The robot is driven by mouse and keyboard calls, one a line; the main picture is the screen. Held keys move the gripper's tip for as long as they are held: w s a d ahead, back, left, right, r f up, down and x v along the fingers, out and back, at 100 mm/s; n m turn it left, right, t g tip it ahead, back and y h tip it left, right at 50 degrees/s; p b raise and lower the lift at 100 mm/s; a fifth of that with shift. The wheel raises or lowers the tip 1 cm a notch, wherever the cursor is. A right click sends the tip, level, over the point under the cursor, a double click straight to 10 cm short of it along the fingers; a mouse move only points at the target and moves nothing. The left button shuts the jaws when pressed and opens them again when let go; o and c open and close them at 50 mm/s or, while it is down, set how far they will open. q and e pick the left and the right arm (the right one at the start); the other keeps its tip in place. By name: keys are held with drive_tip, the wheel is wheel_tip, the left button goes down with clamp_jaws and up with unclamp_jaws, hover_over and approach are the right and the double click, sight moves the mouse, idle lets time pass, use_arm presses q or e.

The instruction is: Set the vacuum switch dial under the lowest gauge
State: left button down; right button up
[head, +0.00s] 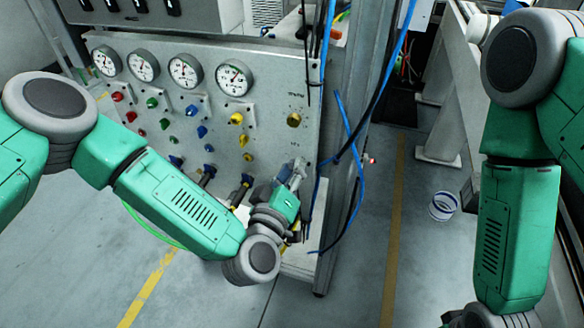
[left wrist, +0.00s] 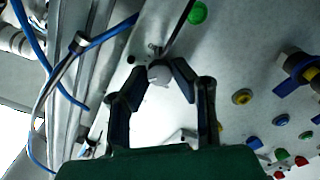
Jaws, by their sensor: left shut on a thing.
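My left gripper (head: 293,170) reaches the lower right part of the grey gauge panel (head: 277,85). In the left wrist view its two fingers are closed around a small round grey dial (left wrist: 159,75) on the panel face, one fingertip on each side. In the head view the gripper hides this dial. Several round white gauges run along the panel's top; the rightmost gauge (head: 233,77) sits lowest in the picture. My right arm hangs at the right, with its gripper out of view.
Coloured knobs and valves, such as a yellow knob (head: 236,118), cover the panel left of the gripper. Blue cables (head: 352,125) hang close to its right. A white roll (head: 443,206) lies on the floor.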

use_arm(q)
drive_tip(key=shift+s+f+n+b, duration=0.15)
drive_tip(key=shift+n+b, duration=0.4)
drive_tip(key=shift+n, duration=2.1)
drive_tip(key=shift+f+n+b, duration=0.2)
drive_tip(key=shift+n+b, duration=0.4)
drive_tip(key=shift+n, duration=2)
drive_tip(key=shift+s+f+n+b, duration=0.15)
drive_tip(key=shift+n+b, duration=0.4)
drive_tip(key=shift+n, duration=2.1)
drive_tip(key=shift+w, duration=0.1)
drive_tip(key=c, duration=1.3)
unclamp_jaws()
drive_tip(key=shift+c, duration=0.2)
drive_tip(key=shift+w+r+n, duration=0.1)
drive_tip(key=shift+r+n, duration=0.1)
drive_tip(key=shift+n, duration=0.1)
drive_tip(key=shift+a, duration=0.1)
drive_tip(key=shift+r, duration=0.1)
